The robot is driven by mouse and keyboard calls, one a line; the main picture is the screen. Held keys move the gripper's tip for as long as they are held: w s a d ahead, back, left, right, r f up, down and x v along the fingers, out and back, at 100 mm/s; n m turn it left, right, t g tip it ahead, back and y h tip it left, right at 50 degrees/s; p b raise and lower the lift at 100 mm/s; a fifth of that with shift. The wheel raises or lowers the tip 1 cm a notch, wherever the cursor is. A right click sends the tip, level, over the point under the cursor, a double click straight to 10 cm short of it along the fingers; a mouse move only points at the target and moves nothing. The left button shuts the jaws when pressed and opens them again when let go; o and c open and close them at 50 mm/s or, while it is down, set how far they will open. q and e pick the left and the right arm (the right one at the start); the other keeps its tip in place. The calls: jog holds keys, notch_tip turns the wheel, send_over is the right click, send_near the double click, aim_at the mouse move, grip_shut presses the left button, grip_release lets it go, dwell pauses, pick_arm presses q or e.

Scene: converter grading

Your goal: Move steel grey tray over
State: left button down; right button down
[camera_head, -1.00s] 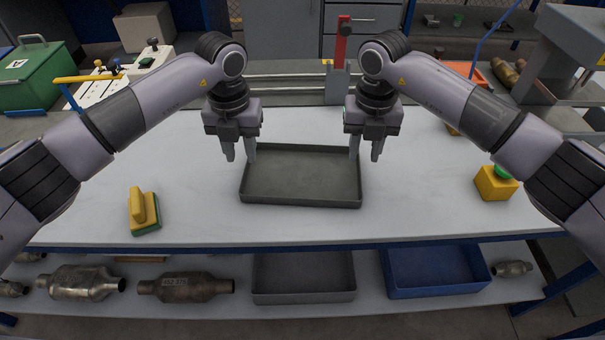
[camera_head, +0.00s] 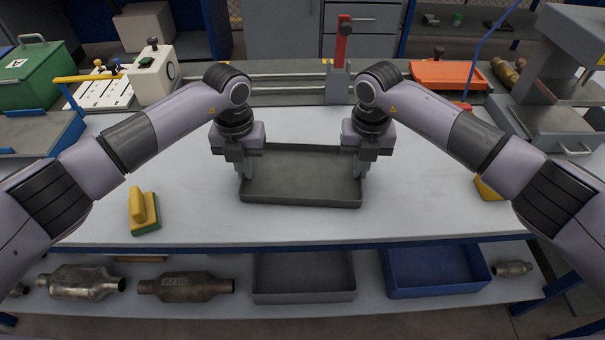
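The steel grey tray (camera_head: 302,192) lies flat and empty on the light worktable, near the middle of the head view. My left gripper (camera_head: 244,170) is at the tray's left wall, with its fingers pointing down. My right gripper (camera_head: 361,170) is at the tray's right wall in the same pose. The fingers are close to the rim on both sides. The grippers' own bodies and the viewing angle hide whether the fingers have closed on the walls.
A yellow and green brush-like block (camera_head: 144,212) lies left of the tray. A yellow block (camera_head: 487,189) is partly hidden behind my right arm. A red upright clamp (camera_head: 341,45) stands behind the tray. A blue bin (camera_head: 436,270) and another grey tray (camera_head: 303,277) are on the lower shelf.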

pick_arm(q)
jog(key=shift+r, duration=0.2)
pick_arm(e)
jog(key=shift+r, duration=0.25)
